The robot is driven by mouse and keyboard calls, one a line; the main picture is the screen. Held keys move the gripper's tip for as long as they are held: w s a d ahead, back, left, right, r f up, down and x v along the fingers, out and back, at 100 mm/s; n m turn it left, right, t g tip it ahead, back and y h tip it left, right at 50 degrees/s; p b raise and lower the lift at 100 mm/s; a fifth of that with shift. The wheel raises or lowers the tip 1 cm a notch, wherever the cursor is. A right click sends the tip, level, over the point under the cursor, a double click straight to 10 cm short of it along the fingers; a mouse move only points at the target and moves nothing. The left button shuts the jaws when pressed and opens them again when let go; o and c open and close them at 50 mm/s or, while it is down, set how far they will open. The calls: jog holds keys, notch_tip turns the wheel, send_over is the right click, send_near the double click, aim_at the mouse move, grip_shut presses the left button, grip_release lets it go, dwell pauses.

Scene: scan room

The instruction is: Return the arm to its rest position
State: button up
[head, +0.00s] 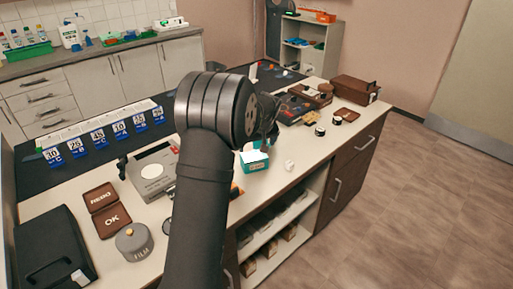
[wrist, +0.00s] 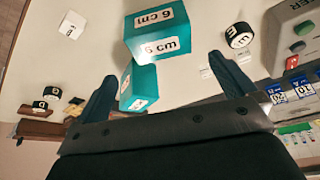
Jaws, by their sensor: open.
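My gripper (wrist: 162,68) is open in the wrist view, its two dark fingers spread apart with nothing visibly held. A teal block (wrist: 157,38) labelled "6 cm" lies ahead, between the finger directions. A second teal block (wrist: 138,86) shows nearer, between the fingers; I cannot tell whether it touches the first. In the head view, my arm rises from the bottom centre and its large dark joint hides much of the gripper (head: 267,128). The gripper is above the bench (head: 225,215), near a teal block with a pale label (head: 255,163).
A grey device (head: 152,172) is beside my arm. Number cards (head: 98,138) line the back. A brown box (head: 355,90) is at the right end.

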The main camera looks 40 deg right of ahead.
aim_at(253, 154)
dwell(0.3)
jog(key=x, duration=1.2)
notch_tip(253, 154, up, 2)
jog(key=shift+r, duration=0.8)
